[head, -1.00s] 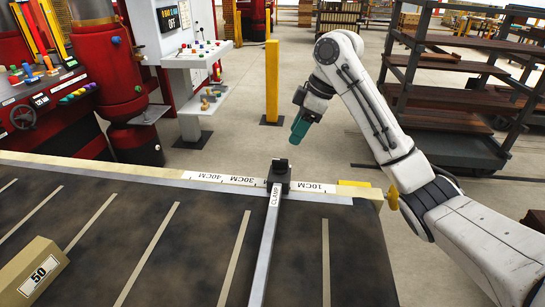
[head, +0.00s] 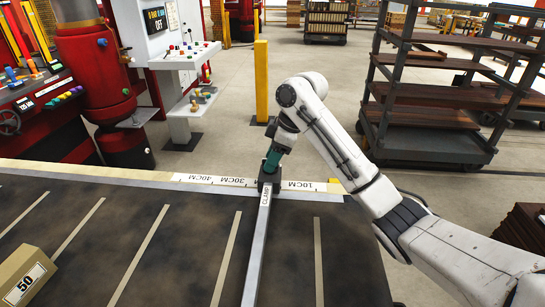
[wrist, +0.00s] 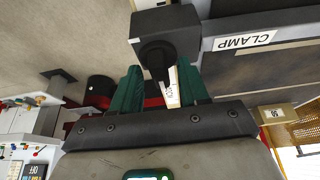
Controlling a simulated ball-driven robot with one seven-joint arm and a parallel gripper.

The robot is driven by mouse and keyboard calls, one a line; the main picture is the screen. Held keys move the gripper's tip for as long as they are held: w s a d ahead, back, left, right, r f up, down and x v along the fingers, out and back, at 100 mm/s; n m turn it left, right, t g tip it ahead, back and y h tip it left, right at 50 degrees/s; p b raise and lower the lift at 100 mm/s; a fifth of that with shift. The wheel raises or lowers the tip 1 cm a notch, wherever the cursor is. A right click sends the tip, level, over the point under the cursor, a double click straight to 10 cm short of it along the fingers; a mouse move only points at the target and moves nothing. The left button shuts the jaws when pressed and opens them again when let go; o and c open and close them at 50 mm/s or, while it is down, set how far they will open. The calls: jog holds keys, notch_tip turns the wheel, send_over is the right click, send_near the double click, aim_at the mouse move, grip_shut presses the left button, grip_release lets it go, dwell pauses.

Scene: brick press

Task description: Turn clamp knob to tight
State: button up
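The clamp is a long grey bar (head: 257,245) labelled CLAMP, lying across the dark table, with a black end block (head: 268,184) on the ruler edge. In the wrist view the dark clamp block (wrist: 165,33) is at the top, and its round black knob (wrist: 157,55) faces my gripper. My gripper (head: 271,163) is at the block, pointing down and hiding the knob in the head view. In the wrist view the green fingers of my gripper (wrist: 160,72) are apart, one on each side of the knob. I cannot tell whether they touch it.
A ruler strip (head: 215,180) runs along the table's far edge. A box marked 50 (head: 25,278) lies at the left. Beyond the table stand a yellow post (head: 261,80), a white control panel (head: 180,60) reading OFF, red machinery, and a rack (head: 430,120) at the right.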

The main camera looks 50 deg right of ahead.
grip_shut()
